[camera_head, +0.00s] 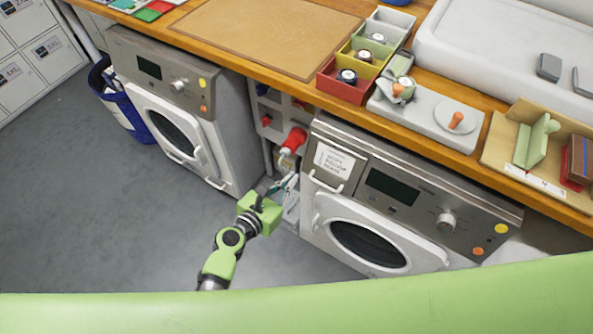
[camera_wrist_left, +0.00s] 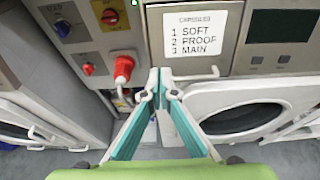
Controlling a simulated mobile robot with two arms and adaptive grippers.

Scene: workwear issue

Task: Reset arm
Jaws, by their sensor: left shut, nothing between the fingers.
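My left gripper (camera_head: 288,184) comes up from the lower middle of the head view, in front of the gap between the two washing machines. Its green-sided fingers also show in the left wrist view (camera_wrist_left: 160,82), where the tips meet. It is shut and empty. A red knob (camera_wrist_left: 123,67) is just left of the fingertips in the wrist view; in the head view this red knob (camera_head: 295,139) is beyond the gripper. They look apart. My right gripper is not in view.
The left washing machine (camera_head: 147,96) and right washing machine (camera_head: 400,171) flank the gripper under a wooden counter (camera_head: 283,71). A labelled drawer (camera_wrist_left: 198,35) faces the wrist camera. Coloured bins (camera_head: 343,87) sit on the counter. A blue bin (camera_head: 138,125) stands left; the grey floor (camera_head: 79,212) is clear.

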